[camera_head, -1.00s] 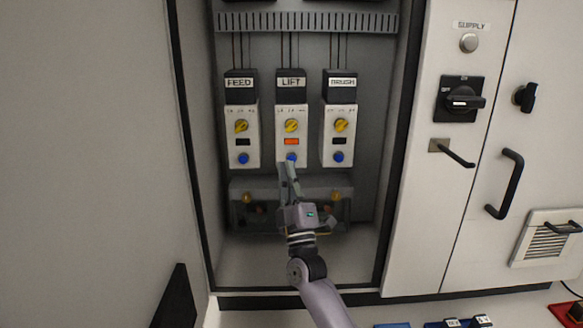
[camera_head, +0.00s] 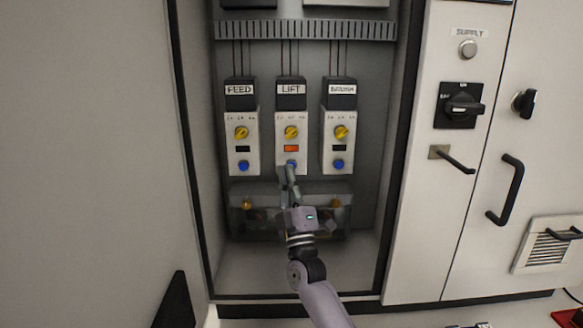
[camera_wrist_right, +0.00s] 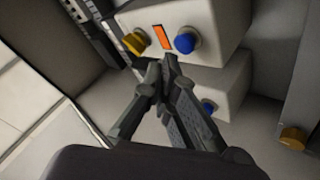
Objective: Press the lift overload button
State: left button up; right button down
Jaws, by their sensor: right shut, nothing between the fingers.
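My left gripper is not in view.
The feed unit (camera_head: 242,140) and the brush unit (camera_head: 338,138) flank it closely, with dark windows. Below is a clear-covered block (camera_head: 237,220) with brass knobs.

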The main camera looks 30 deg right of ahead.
dwell(0.7)
jog(key=shift+w+d, duration=0.2)
jog(key=shift+w, duration=0.2)
jog(key=shift+w+d, duration=0.25)
jog(key=shift+w, duration=0.1)
dwell(0.6)
jog(key=shift+s+r, duration=0.1)
jog(key=shift+s+a+p, duration=0.45)
jog(key=shift+s+p, duration=0.15)
jog(key=shift+s, duration=0.1)
jog(key=s+a+p, duration=0.1)
jog(key=s+p, duration=0.1)
jog(key=s+a+p, duration=0.1)
jog(key=s, duration=0.1)
jog(key=shift+s+a, duration=0.1)
jog(key=shift+a, duration=0.2)
